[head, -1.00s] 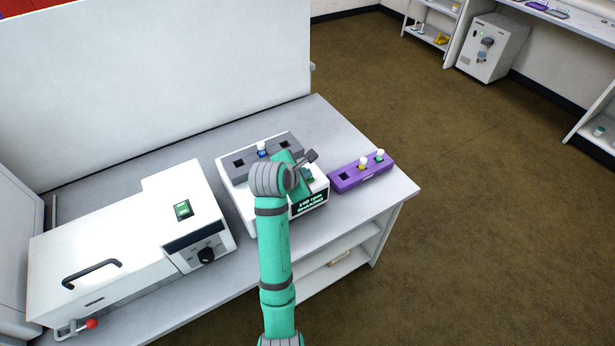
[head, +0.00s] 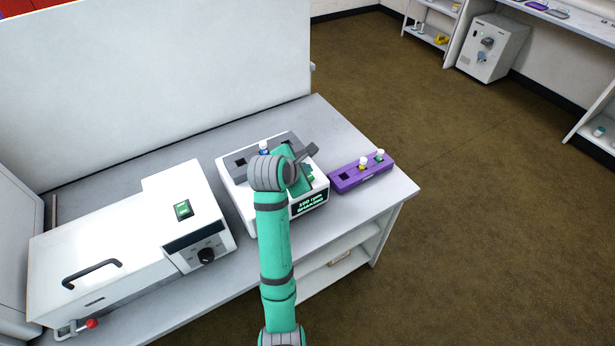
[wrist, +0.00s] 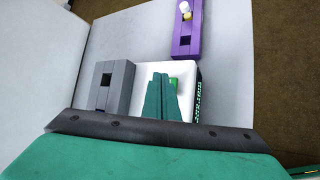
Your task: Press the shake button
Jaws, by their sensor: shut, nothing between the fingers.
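The shaker is a white box (head: 241,202) on the bench, with a grey rack on top and a dark display (head: 309,203) showing lit green text on its front. A green button (wrist: 174,81) shows on its top in the wrist view, just right of my fingertips and partly covered by them. My gripper (wrist: 160,76) is shut and empty, pointing at the shaker's top between the rack and the display. I cannot tell whether the fingertips touch the surface. In the head view my arm hides part of the shaker's top.
The grey rack (wrist: 120,84) stands left of my fingers and holds a blue vial with a white cap (head: 264,147). A purple rack (head: 347,181) with capped vials lies to the right. A white instrument with a black knob (head: 206,255) stands left.

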